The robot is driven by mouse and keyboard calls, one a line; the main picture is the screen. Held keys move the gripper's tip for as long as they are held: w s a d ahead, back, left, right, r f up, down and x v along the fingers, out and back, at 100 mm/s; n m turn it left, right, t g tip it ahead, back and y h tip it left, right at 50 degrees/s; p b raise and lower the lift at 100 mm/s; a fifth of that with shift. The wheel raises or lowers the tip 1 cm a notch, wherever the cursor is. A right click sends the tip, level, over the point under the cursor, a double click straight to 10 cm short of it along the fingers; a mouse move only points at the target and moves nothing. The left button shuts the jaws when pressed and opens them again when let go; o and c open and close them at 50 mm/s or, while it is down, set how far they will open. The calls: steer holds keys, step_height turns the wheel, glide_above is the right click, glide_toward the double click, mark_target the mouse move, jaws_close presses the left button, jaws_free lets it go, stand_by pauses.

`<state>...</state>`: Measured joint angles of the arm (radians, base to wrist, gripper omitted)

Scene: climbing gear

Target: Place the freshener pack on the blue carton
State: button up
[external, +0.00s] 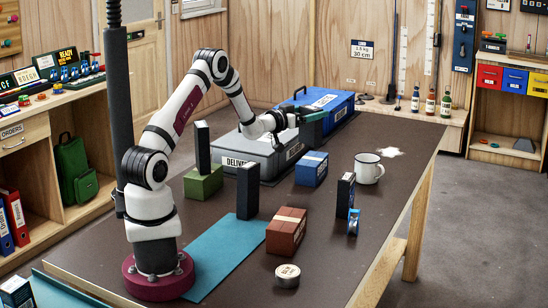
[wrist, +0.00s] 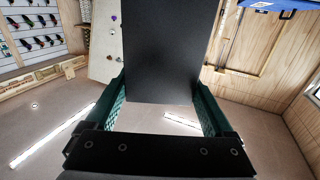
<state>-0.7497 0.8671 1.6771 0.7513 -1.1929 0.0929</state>
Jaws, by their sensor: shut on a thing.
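My gripper (external: 312,114) is reached out sideways above the grey case, in front of the blue case. In the wrist view its two green fingers are shut on a flat black pack (wrist: 160,50), which I take to be the freshener pack. The pack sticks out beyond the fingertips, and its label side is not visible there. The blue carton (external: 311,169), with a pale label band, stands on the table below and in front of my gripper. Its top is bare.
A grey case (external: 262,158) and a blue case (external: 330,105) stand behind. A green carton (external: 203,184) bears a dark upright box (external: 202,148). Other dark boxes (external: 247,190) (external: 345,190), a red-brown carton (external: 287,232), a white mug (external: 368,168), a blue spool (external: 353,221) and a tin (external: 287,275) are on the table.

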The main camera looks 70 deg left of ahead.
steer(key=w+d+r+n+g+y, duration=0.35)
steer(key=d+y, duration=0.25)
steer(key=d, duration=0.2)
steer(key=s+a+f+n, duration=0.1)
steer(key=s+a+f, duration=0.1)
steer(key=a+f, duration=0.8)
steer(key=shift+s+a+f, duration=0.2)
steer(key=shift+a+f, duration=0.15)
steer(key=shift+a, duration=0.4)
steer(key=shift+f, duration=0.15)
steer(key=o, duration=1.3)
